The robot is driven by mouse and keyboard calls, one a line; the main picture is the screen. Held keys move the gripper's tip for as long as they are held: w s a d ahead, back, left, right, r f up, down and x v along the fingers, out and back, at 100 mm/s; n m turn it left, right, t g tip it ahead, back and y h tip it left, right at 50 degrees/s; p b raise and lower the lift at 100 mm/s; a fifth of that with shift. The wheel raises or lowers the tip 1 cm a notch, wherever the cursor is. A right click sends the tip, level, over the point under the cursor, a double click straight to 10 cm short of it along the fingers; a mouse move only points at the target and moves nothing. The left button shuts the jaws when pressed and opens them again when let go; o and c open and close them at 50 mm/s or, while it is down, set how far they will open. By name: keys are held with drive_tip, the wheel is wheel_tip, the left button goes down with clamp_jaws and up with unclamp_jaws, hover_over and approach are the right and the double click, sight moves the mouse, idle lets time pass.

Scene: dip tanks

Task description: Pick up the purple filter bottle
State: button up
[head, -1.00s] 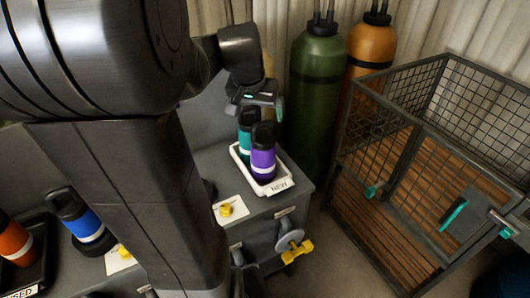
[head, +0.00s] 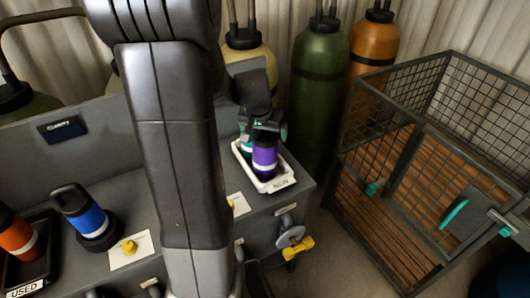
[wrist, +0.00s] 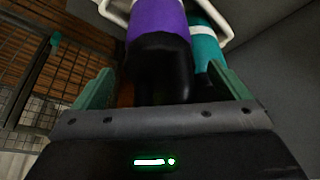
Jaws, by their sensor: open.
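The purple filter bottle (head: 264,158), with a white band and black cap, stands in the white tray (head: 285,181) labelled NEW. A teal bottle (head: 244,145) stands beside it, mostly hidden by my arm in the head view. In the wrist view, the purple bottle (wrist: 158,18) and the teal bottle (wrist: 205,42) show close ahead. My gripper (wrist: 163,88) is open, with its green fingers on either side of the black caps; whether they touch is not clear. In the head view my wrist covers the top of the purple bottle.
A blue bottle (head: 84,213) and an orange bottle (head: 18,238) stand at the left, the orange one in a tray marked USED. Gas cylinders (head: 318,90) stand behind the bench. A wire cage (head: 400,150) stands at the right.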

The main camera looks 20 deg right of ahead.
drive_tip(key=shift+f, duration=0.2)
drive_tip(key=c, duration=1.9)
drive_tip(key=shift+w, duration=0.1)
drive_tip(key=shift+c, duration=0.2)
drive_tip(key=shift+r, duration=0.1)
